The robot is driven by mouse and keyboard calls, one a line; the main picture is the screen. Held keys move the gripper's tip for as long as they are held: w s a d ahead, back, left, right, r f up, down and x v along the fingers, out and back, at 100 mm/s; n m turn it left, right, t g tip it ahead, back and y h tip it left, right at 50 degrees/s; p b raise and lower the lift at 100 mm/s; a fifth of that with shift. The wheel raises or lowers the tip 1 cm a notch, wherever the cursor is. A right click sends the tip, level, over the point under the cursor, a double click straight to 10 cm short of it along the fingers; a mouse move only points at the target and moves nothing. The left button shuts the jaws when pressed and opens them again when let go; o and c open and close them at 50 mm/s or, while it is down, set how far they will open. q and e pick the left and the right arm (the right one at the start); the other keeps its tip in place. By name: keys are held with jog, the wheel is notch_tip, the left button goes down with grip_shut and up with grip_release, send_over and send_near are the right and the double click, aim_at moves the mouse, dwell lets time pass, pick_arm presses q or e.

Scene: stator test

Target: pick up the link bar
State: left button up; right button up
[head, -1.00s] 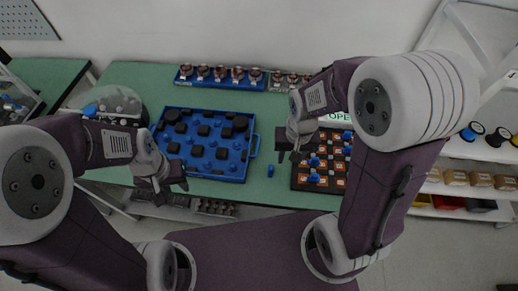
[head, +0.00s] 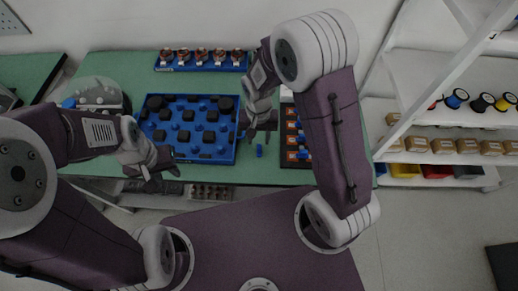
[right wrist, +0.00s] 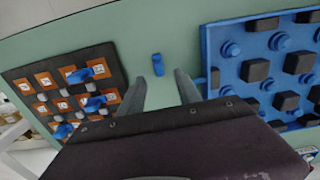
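The link bar seems to be the small blue piece (head: 259,150) lying alone on the green table, between the blue tray and the dark board. The right wrist view shows it too (right wrist: 158,65), beyond the fingertips and roughly centred between them. My right gripper (head: 260,134) is open and empty, just behind the bar in the head view; its two grey fingers (right wrist: 162,86) stand apart in the right wrist view. My left gripper (head: 162,174) appears open and empty near the table's front edge, below the tray.
The blue tray (head: 238,127) with black and blue parts lies left of the bar. A dark board (right wrist: 113,55) with orange tiles and similar blue pieces lies on its other side. A blue rack (head: 200,68) of copper-coloured parts stands at the back.

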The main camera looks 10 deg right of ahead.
aim_at(259, 147)
notch_tip(259, 147, down, 4)
jog(key=shift+s+d+f, duration=0.1)
jog(key=shift+f, duration=0.1)
grip_shut()
jog(key=shift+r, duration=0.1)
